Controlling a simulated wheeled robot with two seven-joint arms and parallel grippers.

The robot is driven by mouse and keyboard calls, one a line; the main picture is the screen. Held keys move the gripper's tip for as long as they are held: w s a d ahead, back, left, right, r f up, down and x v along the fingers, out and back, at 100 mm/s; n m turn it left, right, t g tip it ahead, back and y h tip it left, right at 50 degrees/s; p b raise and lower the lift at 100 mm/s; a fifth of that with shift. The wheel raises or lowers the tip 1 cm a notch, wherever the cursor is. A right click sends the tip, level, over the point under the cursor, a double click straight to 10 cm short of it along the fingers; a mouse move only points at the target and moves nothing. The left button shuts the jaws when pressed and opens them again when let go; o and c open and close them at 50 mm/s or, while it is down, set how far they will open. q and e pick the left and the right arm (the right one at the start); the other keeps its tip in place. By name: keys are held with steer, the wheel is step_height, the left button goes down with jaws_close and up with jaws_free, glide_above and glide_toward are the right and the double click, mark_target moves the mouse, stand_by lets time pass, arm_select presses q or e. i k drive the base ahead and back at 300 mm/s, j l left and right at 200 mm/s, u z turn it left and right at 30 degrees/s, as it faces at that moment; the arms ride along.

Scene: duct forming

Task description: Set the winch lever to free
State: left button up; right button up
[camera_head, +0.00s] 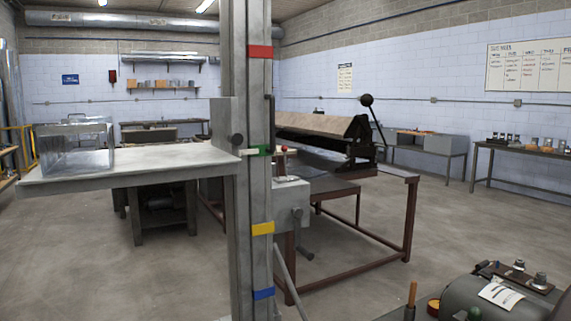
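A grey steel mast (240,110) stands upright in the middle of the view, with red, green, yellow and blue bands. A grey box (291,204), which looks like the winch housing, is fixed to its right side. A dark crank-like handle (305,248) hangs below the box. A small red knob (284,149) shows just above the box; it may be the winch lever, but its setting is too small to tell. A platform (140,165) sticks out left of the mast, level with the green band, and bears a shiny sheet-metal duct piece (75,146). Neither gripper is in view.
Behind the mast stands a brown-framed bench (412,215) with a bending machine and black ball-ended lever (367,100). A green cylindrical machine (480,301) fills the lower right corner. Side tables (530,155) line the back right. The floor (390,270) between is open.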

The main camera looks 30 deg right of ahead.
mark_target(284, 149)
steer(key=i+l+u, duration=0.1)
steer(key=i+l, duration=0.3)
steer(key=l, duration=0.25)
steer(key=i+l+u, duration=0.25)
steer(key=i+l, duration=0.15)
steer(key=l, duration=0.3)
steer(key=i+l, duration=0.2)
steer(key=l, duration=0.15)
steer(key=i+l+u, duration=0.15)
steer(key=l, duration=0.25)
steer(key=i+l+u, duration=0.1)
steer(key=l, duration=0.3)
steer(key=i, duration=0.05)
